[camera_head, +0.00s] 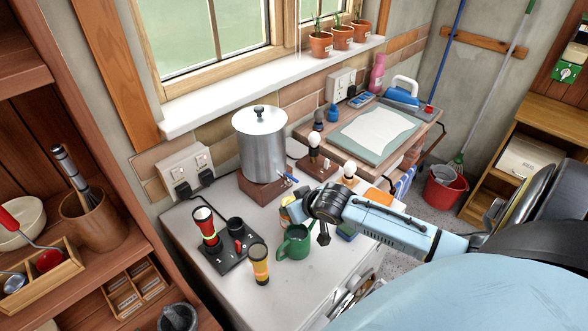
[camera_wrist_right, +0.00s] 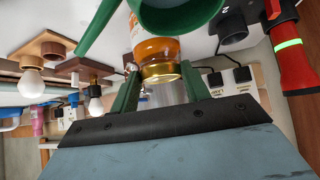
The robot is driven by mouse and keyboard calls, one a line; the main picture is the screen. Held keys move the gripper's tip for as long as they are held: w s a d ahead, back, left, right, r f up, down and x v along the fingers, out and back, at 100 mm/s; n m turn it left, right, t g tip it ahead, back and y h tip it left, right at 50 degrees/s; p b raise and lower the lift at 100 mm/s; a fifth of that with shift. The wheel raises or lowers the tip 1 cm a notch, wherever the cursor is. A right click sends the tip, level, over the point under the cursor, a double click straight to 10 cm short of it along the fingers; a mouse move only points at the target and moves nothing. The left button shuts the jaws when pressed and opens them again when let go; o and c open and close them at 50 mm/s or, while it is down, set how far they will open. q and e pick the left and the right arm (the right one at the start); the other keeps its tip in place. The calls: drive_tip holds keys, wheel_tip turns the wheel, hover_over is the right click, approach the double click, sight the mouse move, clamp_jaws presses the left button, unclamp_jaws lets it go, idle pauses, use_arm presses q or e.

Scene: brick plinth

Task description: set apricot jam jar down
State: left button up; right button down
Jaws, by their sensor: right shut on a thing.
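The apricot jam jar (camera_wrist_right: 155,50), orange with a gold lid, is between the green fingers of my right gripper (camera_wrist_right: 158,88) in the wrist view, which is upside down. The fingers close around the lid end. In the head view only a sliver of the jar (camera_head: 285,214) shows, behind the green mug (camera_head: 294,243) and beside my right gripper (camera_head: 297,212). The mug also shows in the wrist view (camera_wrist_right: 180,15), in front of the jar. I cannot tell whether the jar's base touches the white top (camera_head: 222,290). My left gripper is not in view.
A yellow-black torch (camera_head: 260,266) stands nearby on the white top. A red torch (camera_head: 206,226) stands in a black holder (camera_head: 228,258). A steel urn (camera_head: 259,145) on a brown base and bulbs on wooden blocks (camera_head: 314,163) stand behind.

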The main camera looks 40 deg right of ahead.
drive_tip(key=shift+f, duration=0.7)
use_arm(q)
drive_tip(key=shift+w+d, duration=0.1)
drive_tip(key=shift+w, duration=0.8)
use_arm(e)
drive_tip(key=shift+f, duration=0.3)
drive_tip(key=shift+f, duration=0.1)
drive_tip(key=c, duration=1.1)
unclamp_jaws()
drive_tip(key=shift+f, duration=0.1)
drive_tip(key=o, duration=0.4)
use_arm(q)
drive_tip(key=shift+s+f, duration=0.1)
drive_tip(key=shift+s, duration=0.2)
